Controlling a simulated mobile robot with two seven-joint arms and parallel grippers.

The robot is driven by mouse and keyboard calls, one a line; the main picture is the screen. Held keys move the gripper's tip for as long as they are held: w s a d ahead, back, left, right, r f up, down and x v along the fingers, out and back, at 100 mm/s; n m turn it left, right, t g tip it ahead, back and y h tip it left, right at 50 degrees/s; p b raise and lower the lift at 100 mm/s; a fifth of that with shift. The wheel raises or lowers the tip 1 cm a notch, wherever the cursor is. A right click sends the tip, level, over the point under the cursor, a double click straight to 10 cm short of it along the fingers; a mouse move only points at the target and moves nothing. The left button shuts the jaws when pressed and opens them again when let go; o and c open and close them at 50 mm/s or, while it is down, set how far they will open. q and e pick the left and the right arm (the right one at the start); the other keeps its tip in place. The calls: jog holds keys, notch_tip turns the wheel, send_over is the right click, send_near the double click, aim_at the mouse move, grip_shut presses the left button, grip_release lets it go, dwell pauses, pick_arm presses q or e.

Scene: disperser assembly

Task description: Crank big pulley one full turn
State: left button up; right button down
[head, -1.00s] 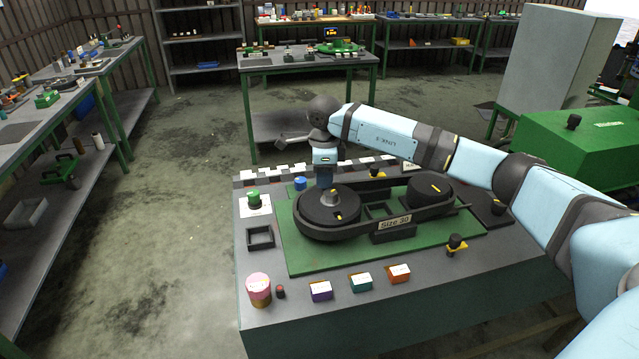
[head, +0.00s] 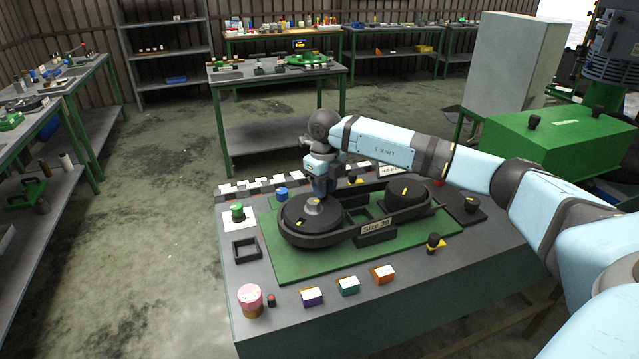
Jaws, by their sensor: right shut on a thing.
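The big pulley (head: 299,222) is a dark round disc at the left end of a black belt (head: 340,238) on the green plate (head: 290,262). A grey hub knob stands at its middle. The smaller dark pulley (head: 398,199) with a yellow mark sits at the belt's right end. My right gripper (head: 326,196) points down at the far right part of the big pulley's top, beside the hub. It is shut on the crank handle, which the fingers hide. My left gripper is out of view.
A pink-topped jar (head: 250,301) and purple, teal and orange boxes (head: 348,286) stand along the bench's front. A black square frame (head: 245,248) and a green button (head: 237,213) lie left of the plate. A black-and-yellow knob (head: 434,243) is at its right front.

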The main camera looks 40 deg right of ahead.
aim_at(334, 207)
jog(key=m, duration=0.1)
jog(key=s+m, duration=0.1)
jog(key=shift+s+d+r+m, duration=0.1)
jog(key=shift+d+m, duration=0.1)
jog(key=shift+m, duration=0.2)
jog(key=s+m, duration=0.1)
jog(key=m, duration=0.1)
jog(key=s+m+p, duration=0.1)
jog(key=m, duration=0.1)
jog(key=shift+s+a+m+p, duration=0.2)
jog(key=shift+s+m+p, duration=0.1)
jog(key=shift+m, duration=0.6)
jog(key=shift+s+m, duration=0.15)
jog(key=shift+m, duration=0.35)
jog(key=shift+a, duration=0.1)
jog(key=c, duration=1.2)
grip_release()
